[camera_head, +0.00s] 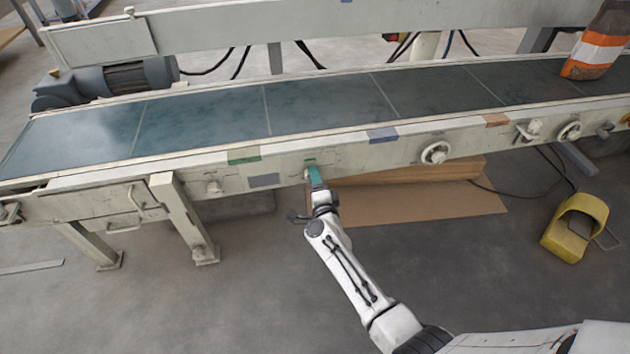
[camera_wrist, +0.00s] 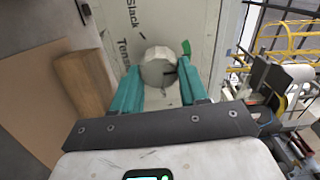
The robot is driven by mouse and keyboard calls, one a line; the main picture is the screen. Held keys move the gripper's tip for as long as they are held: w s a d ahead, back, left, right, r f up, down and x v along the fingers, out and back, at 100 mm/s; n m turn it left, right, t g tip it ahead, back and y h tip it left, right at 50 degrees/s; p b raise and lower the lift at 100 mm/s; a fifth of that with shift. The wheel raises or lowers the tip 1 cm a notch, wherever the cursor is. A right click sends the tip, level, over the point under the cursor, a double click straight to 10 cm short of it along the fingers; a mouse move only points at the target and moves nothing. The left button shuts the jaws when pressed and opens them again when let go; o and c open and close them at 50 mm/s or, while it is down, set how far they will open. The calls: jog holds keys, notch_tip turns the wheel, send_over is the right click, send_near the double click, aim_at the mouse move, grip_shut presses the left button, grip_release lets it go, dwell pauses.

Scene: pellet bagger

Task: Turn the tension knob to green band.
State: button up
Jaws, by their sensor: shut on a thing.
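The tension knob (camera_wrist: 158,68) is a round pale knob on the conveyor's side rail, between my teal fingers in the wrist view. A dark mark shows on its right side. The green band (camera_wrist: 186,47) is a small patch on the panel, just up and right of the knob in that view. Printed words "Slack" and "Tens…" run beside the knob, the second partly hidden. My gripper (camera_wrist: 160,72) is shut on the knob.
The conveyor belt (camera_head: 325,105) runs above the rail. A handwheel (camera_head: 435,152) sits right of my gripper, another (camera_head: 568,131) farther right. A cardboard sheet (camera_head: 420,202) and a yellow foot pedal housing (camera_head: 577,225) are on the floor. The striped bag (camera_head: 597,50) stands on the belt.

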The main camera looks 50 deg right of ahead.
jog(key=shift+f+m, duration=0.1)
jog(key=shift+m, duration=0.4)
jog(key=o, duration=1.1)
jog(key=shift+c, duration=0.2)
jog(key=p+v, duration=0.4)
jog(key=v, duration=0.7)
jog(key=shift+w, duration=0.1)
